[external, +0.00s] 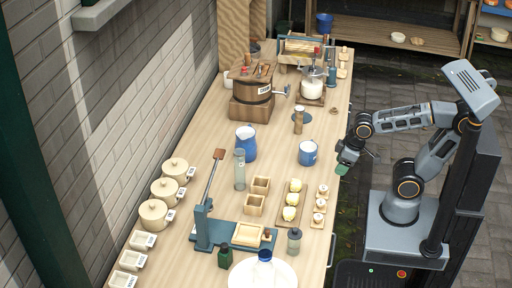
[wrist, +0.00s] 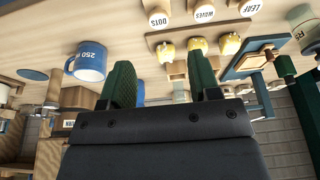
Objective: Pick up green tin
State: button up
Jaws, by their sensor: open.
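The green tin (external: 225,256) is a small dark green container standing upright on the table at the lower left, near the blue-based press and the white plate. In the wrist view a dark green shape (wrist: 284,66) at the right edge, beside the press, appears to be this tin, partly cut off by other things. My gripper (external: 343,167) is at the table's right edge, near the blue mug and well away from the tin. In the wrist view its two green fingers (wrist: 161,80) are apart, with nothing held between them.
The press (external: 222,232) and white plate (external: 284,270) flank the tin.

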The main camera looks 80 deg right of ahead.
jog(key=w+a+r+n+t+y, duration=0.1)
jog(key=w+a+r+t, duration=0.1)
jog(key=w+a, duration=0.4)
jog(key=w+a+r+n+t+y, duration=0.15)
jog(key=w+a, duration=0.25)
jog(key=w, duration=0.4)
jog(key=n+t+y, duration=0.4)
jog(key=y, duration=0.1)
send_over(225, 250)
jog(key=s+d, duration=0.3)
jog(key=f, duration=0.4)
jog(key=w+a+f+p, duration=0.1)
jog(key=f, duration=0.2)
jog(key=w+a+f+p, duration=0.1)
jog(key=f, duration=0.2)
jog(key=shift+w+a, duration=0.2)
jog(key=shift+a, duration=0.05)
jog(key=shift+p+x, duration=0.35)
jog(key=shift+x, duration=0.4)
jog(key=shift+c, duration=0.2)
grip_shut()
